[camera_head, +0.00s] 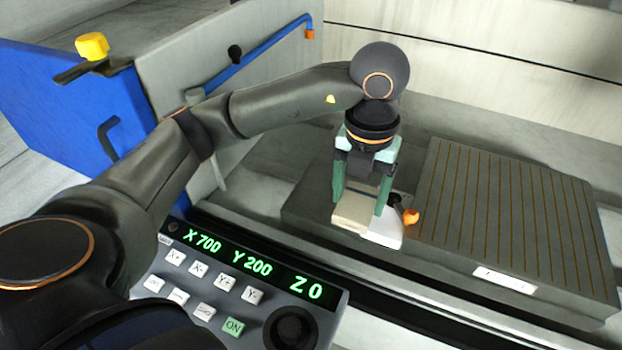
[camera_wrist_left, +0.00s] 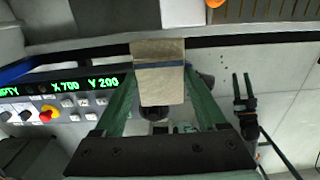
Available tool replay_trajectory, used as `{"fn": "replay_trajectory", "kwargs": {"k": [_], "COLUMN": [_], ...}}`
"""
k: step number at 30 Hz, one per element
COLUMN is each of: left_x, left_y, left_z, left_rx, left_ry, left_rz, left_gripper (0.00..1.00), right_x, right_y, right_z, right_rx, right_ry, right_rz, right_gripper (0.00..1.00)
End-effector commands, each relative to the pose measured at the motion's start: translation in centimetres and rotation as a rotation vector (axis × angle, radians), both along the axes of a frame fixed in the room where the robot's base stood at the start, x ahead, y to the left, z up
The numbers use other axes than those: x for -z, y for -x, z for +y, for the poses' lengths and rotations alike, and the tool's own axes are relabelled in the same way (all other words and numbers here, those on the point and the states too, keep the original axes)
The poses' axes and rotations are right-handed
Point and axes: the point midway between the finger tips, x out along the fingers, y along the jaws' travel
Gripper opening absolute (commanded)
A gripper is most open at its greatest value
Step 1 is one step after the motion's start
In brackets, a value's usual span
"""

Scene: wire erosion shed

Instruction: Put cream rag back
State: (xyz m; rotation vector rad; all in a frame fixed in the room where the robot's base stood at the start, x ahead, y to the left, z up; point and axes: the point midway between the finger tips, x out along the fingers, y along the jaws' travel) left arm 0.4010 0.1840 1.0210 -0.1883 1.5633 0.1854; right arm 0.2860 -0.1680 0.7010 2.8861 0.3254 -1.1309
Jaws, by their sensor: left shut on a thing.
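The cream rag (camera_head: 350,217) is a folded, flat pad between the green fingers of my left gripper (camera_head: 360,204), in the head view. My left gripper is shut on it. In the left wrist view the cream rag (camera_wrist_left: 160,86) fills the gap between the fingers and shows a blue stripe across it. A small white surface (camera_head: 386,236) shows beside and below the rag; I cannot tell whether the rag touches it. My right gripper (camera_wrist_left: 243,88) shows at the right of the left wrist view, with its two green fingers apart and nothing between them.
A small orange knob (camera_head: 411,216) stands just right of the left gripper. A grooved grey plate (camera_head: 510,215) lies further right. A control panel (camera_head: 240,275) with lit readouts and buttons is in front. A blue cabinet (camera_head: 70,110) with a yellow knob (camera_head: 92,45) is at left.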

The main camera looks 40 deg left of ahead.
Motion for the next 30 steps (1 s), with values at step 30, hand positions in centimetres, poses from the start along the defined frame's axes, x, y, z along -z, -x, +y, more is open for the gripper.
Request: {"fn": "replay_trajectory", "kwargs": {"k": [30], "left_x": [10.0], "left_y": [-8.1], "left_z": [11.3], "left_rx": [0.001], "left_ry": [-0.002], "left_rz": [0.001], "left_gripper": [0.22], "right_x": [0.9], "right_y": [0.0], "right_z": [0.0], "right_rx": [0.001], "right_ry": [0.0], "right_rz": [-0.001], "right_gripper": [0.5]}}
